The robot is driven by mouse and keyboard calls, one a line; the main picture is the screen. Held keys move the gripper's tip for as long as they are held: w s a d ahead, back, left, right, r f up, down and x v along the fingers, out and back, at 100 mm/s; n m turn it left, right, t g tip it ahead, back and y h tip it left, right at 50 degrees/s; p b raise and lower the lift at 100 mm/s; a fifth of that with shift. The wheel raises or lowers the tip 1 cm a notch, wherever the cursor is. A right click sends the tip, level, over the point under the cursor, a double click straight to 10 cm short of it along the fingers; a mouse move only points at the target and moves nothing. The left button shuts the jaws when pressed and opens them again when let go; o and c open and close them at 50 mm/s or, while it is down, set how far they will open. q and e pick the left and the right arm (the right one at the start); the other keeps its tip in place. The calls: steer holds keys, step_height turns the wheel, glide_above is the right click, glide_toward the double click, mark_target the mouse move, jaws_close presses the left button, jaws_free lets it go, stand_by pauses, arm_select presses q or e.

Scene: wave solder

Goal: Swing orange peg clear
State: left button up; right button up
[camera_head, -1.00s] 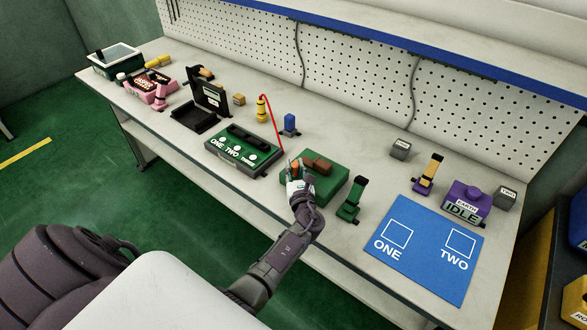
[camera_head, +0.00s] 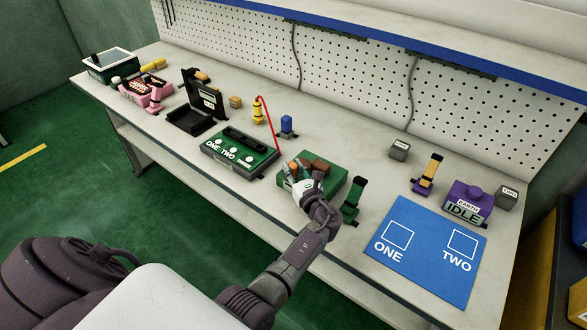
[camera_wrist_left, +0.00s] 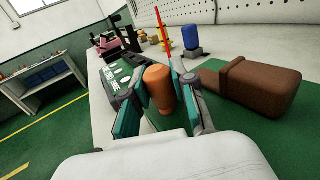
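The orange peg (camera_head: 293,168) stands upright on the green block (camera_head: 331,181) and shows large in the left wrist view (camera_wrist_left: 160,88). A brown block (camera_head: 316,165) lies on the same green block to the right of the peg; it also fills the right of the left wrist view (camera_wrist_left: 252,88). My left gripper (camera_head: 294,170) has one finger on each side of the peg. Its fingers look spread, with narrow gaps beside the peg in the left wrist view (camera_wrist_left: 158,92). The peg's foot is partly hidden. My right gripper is out of view.
A green panel marked ONE, TWO (camera_head: 239,153) is left of the green block. A green lever (camera_head: 351,204) stands close on its right, then a blue mat (camera_head: 430,250). A blue-topped piece (camera_head: 286,126) and a yellow piece with a red cable (camera_head: 258,112) stand behind.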

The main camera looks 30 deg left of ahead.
arm_select(q)
steer(key=o, duration=0.4)
steer(key=v, duration=0.7)
steer(key=shift+s+d, duration=0.15)
steer(key=shift+d, duration=0.1)
